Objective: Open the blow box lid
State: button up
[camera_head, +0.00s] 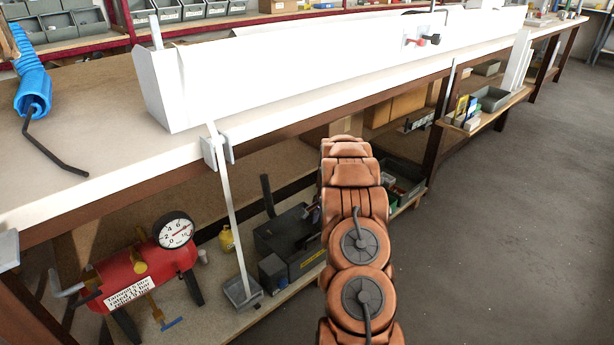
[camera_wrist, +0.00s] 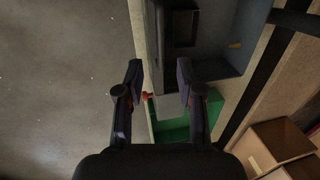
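A long white box (camera_head: 300,72), which looks like the blow box, lies along the workbench top in the head view. Small red and black knobs (camera_head: 430,40) sit on its face toward the right. I cannot make out a separate lid or whether it is open. My copper-coloured arm reaches up in front of the bench, below the box. My gripper (camera_wrist: 158,80) is open and empty in the wrist view, fingers well apart, over the edge of a lower shelf. The box is not in the wrist view.
A blue air hose (camera_head: 32,85) lies on the bench at left. A red compressor (camera_head: 135,275) and a dark toolbox (camera_head: 290,240) stand on the low shelf. A grey bin (camera_wrist: 225,60) and a green bin (camera_wrist: 175,132) are near my gripper. Floor at right is clear.

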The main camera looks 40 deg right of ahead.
jog(key=w+r+m+t+p, duration=0.1)
jog(key=w+r+m+p, duration=0.2)
jog(key=r+m+p, duration=0.4)
jog(key=w+r+m+t+p, duration=0.2)
jog(key=w+r+m+p, duration=0.2)
jog(key=r+m+p, duration=0.4)
jog(key=m+p, duration=0.2)
jog(key=p, duration=0.5)
jog(key=shift+w+d+r+m+t, duration=0.2)
jog(key=shift+d+r+m+t, duration=0.1)
jog(key=shift+m, duration=0.1)
jog(key=shift+f, duration=0.15)
dwell(0.4)
